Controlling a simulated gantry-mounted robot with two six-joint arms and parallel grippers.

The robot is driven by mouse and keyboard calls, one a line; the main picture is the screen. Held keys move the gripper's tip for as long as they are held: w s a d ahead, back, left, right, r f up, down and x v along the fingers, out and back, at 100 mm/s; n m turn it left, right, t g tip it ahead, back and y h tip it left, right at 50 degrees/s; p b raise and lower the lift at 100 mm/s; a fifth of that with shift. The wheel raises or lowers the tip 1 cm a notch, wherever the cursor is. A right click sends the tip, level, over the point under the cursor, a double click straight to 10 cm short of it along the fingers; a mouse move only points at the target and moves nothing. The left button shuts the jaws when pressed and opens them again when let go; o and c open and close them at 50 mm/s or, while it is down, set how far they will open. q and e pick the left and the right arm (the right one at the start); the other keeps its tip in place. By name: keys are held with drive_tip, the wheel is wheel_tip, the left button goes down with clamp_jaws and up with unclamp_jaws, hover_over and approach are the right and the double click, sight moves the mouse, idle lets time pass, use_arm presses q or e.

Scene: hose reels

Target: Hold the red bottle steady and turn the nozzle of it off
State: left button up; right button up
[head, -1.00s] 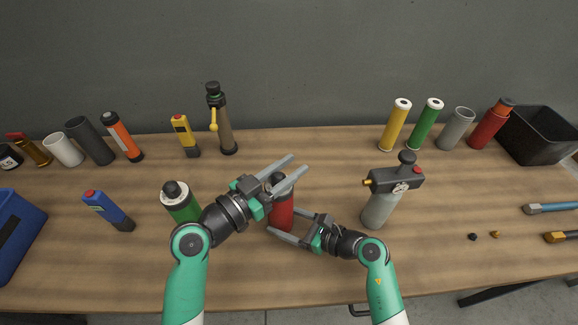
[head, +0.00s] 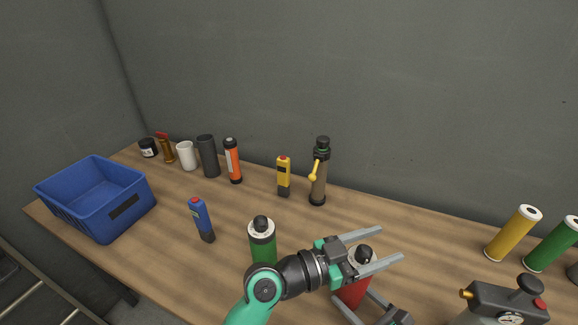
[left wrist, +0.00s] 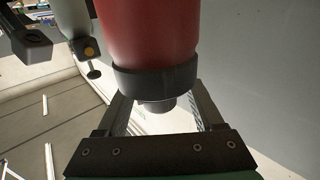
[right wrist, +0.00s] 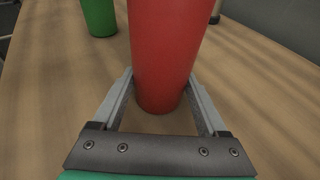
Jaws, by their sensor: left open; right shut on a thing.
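The red bottle (head: 354,291) stands upright on the table, low in the head view. It has a grey-white shoulder and a dark nozzle (head: 362,252) on top. My right gripper (head: 352,297) is shut on the bottle's body, one finger on each side; the right wrist view shows the red body (right wrist: 167,55) between the fingers. My left gripper (head: 392,245) is open at the top of the bottle, its fingers to either side of the nozzle. In the left wrist view the dark collar and nozzle (left wrist: 156,106) show between the spread fingers, with gaps beside the nozzle.
A green bottle (head: 262,244) stands left of the red one. A grey sprayer with a gauge (head: 507,302) stands at right. A blue bottle (head: 201,220), blue crate (head: 68,183), yellow device (head: 284,176) and dark bottle with a yellow lever (head: 319,180) stand further off.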

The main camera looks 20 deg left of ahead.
use_arm(q)
drive_tip(key=n+t+y, duration=0.1)
drive_tip(key=n+y, duration=0.1)
drive_tip(key=n+t+y, duration=0.2)
drive_tip(key=y, duration=0.1)
drive_tip(key=a+n+t+y, duration=0.1)
drive_tip(key=n+t+y, duration=0.1)
drive_tip(key=y, duration=0.1)
drive_tip(key=shift+w, duration=0.4)
drive_tip(key=shift+a+n+y, duration=0.15)
drive_tip(key=shift+n+y, duration=0.15)
drive_tip(key=shift+y, duration=0.2)
drive_tip(key=shift+s+a+n+t+y, duration=0.15)
drive_tip(key=shift+s+n+t+y, duration=0.05)
drive_tip(key=shift+n+t+y, duration=0.1)
drive_tip(key=v, duration=1.2)
drive_tip(key=w+a+r+n+t+y, duration=0.1)
drive_tip(key=a+r+n+t+y, duration=0.1)
drive_tip(key=a+r, duration=0.5)
drive_tip(key=a+r+n+t+y, duration=0.2)
drive_tip(key=a+r, duration=0.5)
drive_tip(key=r, duration=0.8)
drive_tip(key=shift+w+t+y, duration=0.3)
drive_tip(key=shift+w+t, duration=0.05)
drive_tip(key=shift+t, duration=0.45)
drive_tip(key=shift+a+n, duration=0.1)
drive_tip(key=shift+n, duration=0.3)
